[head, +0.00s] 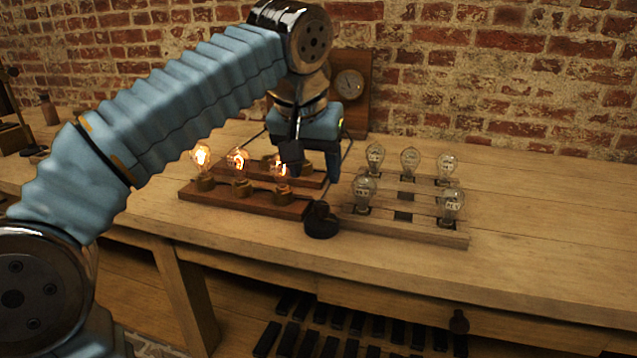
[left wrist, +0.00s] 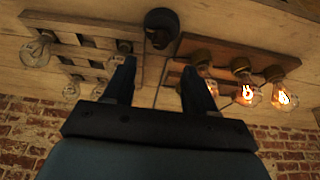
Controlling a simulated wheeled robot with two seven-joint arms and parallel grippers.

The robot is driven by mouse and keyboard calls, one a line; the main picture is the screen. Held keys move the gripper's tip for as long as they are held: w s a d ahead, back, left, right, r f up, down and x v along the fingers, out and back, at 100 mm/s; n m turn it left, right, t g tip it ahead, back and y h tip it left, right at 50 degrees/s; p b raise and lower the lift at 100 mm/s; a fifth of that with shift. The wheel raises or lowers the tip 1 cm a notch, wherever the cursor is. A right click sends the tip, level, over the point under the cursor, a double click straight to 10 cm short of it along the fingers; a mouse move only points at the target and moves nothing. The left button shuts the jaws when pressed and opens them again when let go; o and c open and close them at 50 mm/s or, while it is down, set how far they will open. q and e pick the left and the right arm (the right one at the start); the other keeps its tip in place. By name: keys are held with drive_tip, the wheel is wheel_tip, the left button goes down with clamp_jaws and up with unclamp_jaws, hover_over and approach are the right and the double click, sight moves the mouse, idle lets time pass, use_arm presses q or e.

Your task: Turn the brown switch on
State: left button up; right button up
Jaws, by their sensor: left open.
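A dark round switch with a raised knob (head: 321,222) stands at the front of the table, between a brown board (head: 235,202) and a pale board (head: 415,233). Its colour looks nearly black, and I cannot tell its setting. Bulbs on the brown board glow (head: 237,161); those on the pale board (head: 366,189) look unlit. My left gripper (head: 312,165) is open and empty, behind and above the switch, apart from it. In the left wrist view the switch (left wrist: 161,28) shows beyond the gap between the fingertips (left wrist: 159,66). My right gripper is out of view.
A gauge on a wooden panel (head: 350,86) stands behind my left gripper, near the brick wall (head: 500,70). Glass bulbs crowd both sides of the switch. The table's right side (head: 560,240) is clear. Rows of dark blocks (head: 340,318) lie below the table.

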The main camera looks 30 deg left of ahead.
use_arm(q)
drive_tip(key=v, duration=0.4)
drive_tip(key=shift+s+r+p, duration=0.1)
drive_tip(key=shift+r+p, duration=0.15)
drive_tip(key=shift+p, duration=0.1)
